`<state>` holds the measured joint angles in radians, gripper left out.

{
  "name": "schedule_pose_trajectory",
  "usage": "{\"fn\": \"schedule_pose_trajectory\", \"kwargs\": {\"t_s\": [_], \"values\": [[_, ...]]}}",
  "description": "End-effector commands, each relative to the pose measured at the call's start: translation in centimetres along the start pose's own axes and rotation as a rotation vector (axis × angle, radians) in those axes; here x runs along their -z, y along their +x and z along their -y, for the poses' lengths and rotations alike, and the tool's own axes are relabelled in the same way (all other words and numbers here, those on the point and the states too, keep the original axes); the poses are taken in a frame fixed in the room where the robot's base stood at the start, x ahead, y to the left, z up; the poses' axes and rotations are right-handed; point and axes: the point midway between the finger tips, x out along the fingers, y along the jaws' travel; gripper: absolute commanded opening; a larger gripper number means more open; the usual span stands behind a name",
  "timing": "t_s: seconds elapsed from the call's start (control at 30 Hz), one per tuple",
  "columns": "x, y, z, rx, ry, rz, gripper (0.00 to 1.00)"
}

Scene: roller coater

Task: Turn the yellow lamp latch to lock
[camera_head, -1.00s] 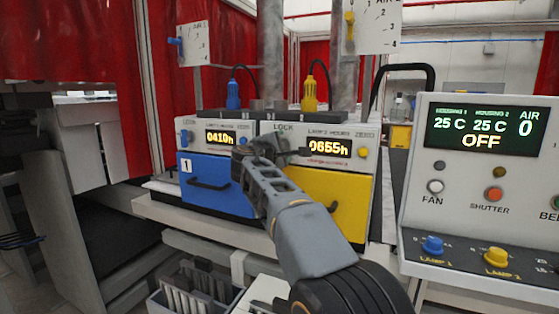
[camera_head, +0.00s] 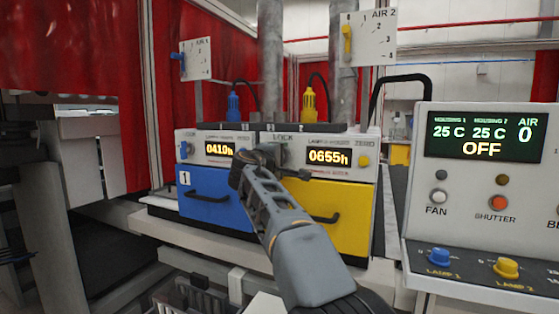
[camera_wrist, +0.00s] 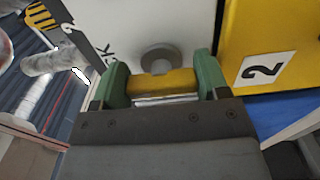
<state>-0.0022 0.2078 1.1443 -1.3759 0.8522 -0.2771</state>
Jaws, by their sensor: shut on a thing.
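The yellow latch (camera_wrist: 165,84) shows in the wrist view as a short bar in front of a round grey base (camera_wrist: 160,58) on a white panel. My gripper (camera_wrist: 163,82) is shut on it, one green fingertip at each end of the bar. In the head view my gripper (camera_head: 268,157) is at the left side of the yellow lamp unit's front panel, just below the word LOCK. It hides the latch there. The yellow lamp drawer (camera_head: 340,206) is below and to the right, and its display (camera_head: 328,157) reads 0655h.
The blue lamp unit (camera_head: 213,195) stands directly left, with its own blue latch (camera_head: 184,150). A control box (camera_head: 475,205) with OFF on its screen stands at the right. A yellow plug (camera_head: 310,104) with a cable is above the yellow unit.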

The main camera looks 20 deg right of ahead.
Motion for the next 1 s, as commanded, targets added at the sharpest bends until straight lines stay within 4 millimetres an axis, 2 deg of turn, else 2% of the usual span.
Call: {"fn": "schedule_pose_trajectory", "kwargs": {"t_s": [0.2,0.23,0.47,0.77,0.87,1.0], "values": [[0.0,0.0,0.1,0.002,0.003,0.001,0.44],[0.0,0.0,0.1,0.003,0.003,0.001,0.71],[0.0,0.0,0.1,0.001,0.001,0.0,0.93],[0.1,-0.3,0.0,0.0,0.001,-0.001,0.94],[0.1,-1.2,0.1,0.0,0.001,-0.003,0.94],[0.1,-3.8,0.1,0.0,0.002,-0.005,0.94]]}}
